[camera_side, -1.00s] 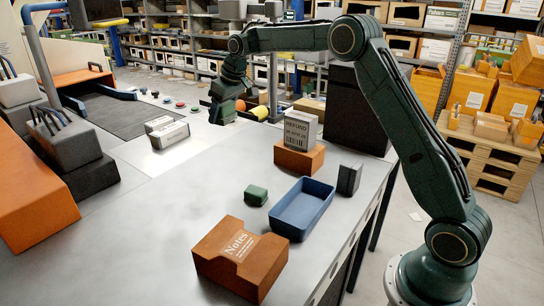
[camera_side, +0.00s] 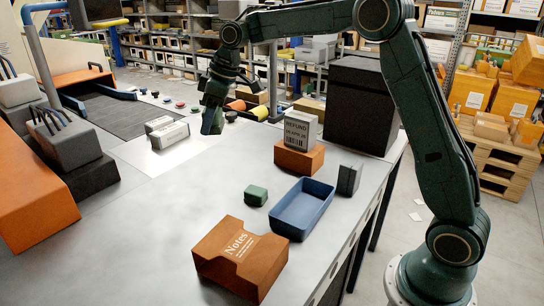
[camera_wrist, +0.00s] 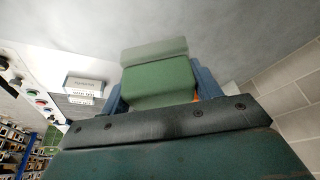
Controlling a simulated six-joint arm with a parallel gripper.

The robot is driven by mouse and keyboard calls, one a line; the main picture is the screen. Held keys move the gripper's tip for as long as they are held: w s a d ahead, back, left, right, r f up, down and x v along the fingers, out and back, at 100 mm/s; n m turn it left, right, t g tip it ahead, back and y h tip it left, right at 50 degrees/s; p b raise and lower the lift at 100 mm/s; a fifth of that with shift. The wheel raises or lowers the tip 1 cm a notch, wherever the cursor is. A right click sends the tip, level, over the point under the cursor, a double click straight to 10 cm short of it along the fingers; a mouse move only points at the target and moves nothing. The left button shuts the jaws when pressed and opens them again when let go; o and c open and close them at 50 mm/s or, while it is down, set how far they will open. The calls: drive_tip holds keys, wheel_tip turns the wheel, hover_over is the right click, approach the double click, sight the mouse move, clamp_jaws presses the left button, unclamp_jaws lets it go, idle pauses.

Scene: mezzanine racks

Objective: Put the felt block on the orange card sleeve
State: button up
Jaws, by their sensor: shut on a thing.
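A green felt block (camera_wrist: 158,78) with a paler grey-green far end sits between the blue fingers of my gripper (camera_wrist: 162,92) in the wrist view. In the side view my gripper (camera_side: 216,92) points down over the far part of the table, with the block (camera_side: 212,121) at its tip. Whether the block touches the table is hard to tell. The orange card sleeve (camera_side: 215,262), lettered "Notes" and notched, lies at the near front, well apart from my gripper. Another small green block (camera_side: 256,195) sits on the table behind it.
A blue tray (camera_side: 284,226) stands right of the small green block, with a dark upright block (camera_side: 349,180) beyond. An orange block (camera_side: 290,163) bears a grey box marked "REFUND" (camera_side: 300,131). White boxes (camera_side: 170,136) lie left of my gripper. The table's left middle is clear.

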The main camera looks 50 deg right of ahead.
drive_tip(key=s+a+r+n+g+y, duration=0.1)
drive_tip(key=s+a+r+n+g, duration=0.15)
drive_tip(key=s+a+n, duration=0.55)
drive_tip(key=r+n+y, duration=0.1)
drive_tip(key=r+n, duration=0.1)
drive_tip(key=n, duration=0.1)
hover_over(233, 252)
drive_tip(key=d, duration=0.2)
drive_tip(key=shift+s+a+f+g, duration=0.1)
drive_tip(key=shift+a+f+g, duration=0.15)
drive_tip(key=shift+g, duration=0.2)
drive_tip(key=shift+f, duration=0.1)
wheel_tip(233, 252, down, 20)
drive_tip(key=shift+r, duration=0.1)
drive_tip(key=o, duration=1)
